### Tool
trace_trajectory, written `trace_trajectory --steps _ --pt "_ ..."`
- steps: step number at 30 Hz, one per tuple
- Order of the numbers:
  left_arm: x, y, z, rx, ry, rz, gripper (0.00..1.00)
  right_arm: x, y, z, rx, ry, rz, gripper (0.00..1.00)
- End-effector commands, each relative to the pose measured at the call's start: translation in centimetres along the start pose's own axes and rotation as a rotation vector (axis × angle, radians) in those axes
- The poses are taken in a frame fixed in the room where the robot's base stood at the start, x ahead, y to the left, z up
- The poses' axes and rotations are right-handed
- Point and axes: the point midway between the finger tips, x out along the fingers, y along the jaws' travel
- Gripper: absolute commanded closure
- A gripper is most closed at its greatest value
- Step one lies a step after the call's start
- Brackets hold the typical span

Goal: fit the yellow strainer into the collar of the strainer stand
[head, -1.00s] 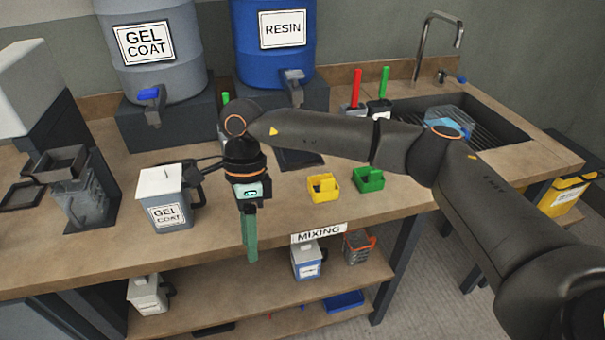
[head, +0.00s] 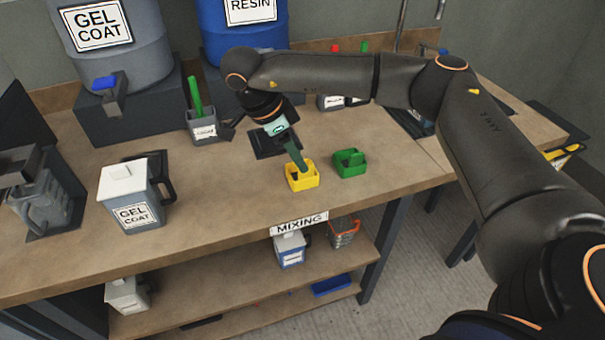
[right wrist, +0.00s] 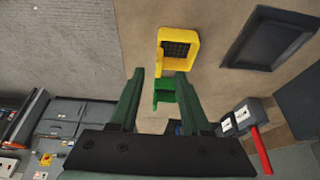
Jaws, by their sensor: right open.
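The yellow strainer (head: 302,182) stands on the bench near its front edge, and its dark mesh shows in the right wrist view (right wrist: 178,37). My right gripper (head: 301,167) is over the yellow strainer in the head view, pointing down at it. In the right wrist view my right gripper (right wrist: 160,76) has its green fingers wide apart with nothing between them, and the strainer lies beyond the tips. What looks like the strainer stand (head: 18,165), dark with a square top over a clear jug, is at the far left, partly cut off. My left gripper is out of view.
A green strainer (head: 350,165) stands just right of the yellow one. A gel coat jug (head: 133,196) stands between the stand and the strainers. A grey pot (head: 204,128) with a green stick and a dark tray (head: 262,148) are behind. The bench front-centre is clear.

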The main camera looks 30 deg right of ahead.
Motion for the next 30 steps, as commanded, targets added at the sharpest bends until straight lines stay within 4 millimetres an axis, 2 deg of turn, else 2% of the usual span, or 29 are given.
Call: trace_trajectory --steps 9,18,30 --pt "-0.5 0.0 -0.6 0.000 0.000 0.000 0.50 4.4 0.2 -0.4 0.001 0.000 0.004 0.53" --pt "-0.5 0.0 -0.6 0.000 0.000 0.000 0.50 5.0 0.2 -0.3 0.000 -0.001 0.001 0.53" --pt "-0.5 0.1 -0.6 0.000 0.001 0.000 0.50 5.0 0.2 -0.3 0.000 -0.001 0.001 0.96"
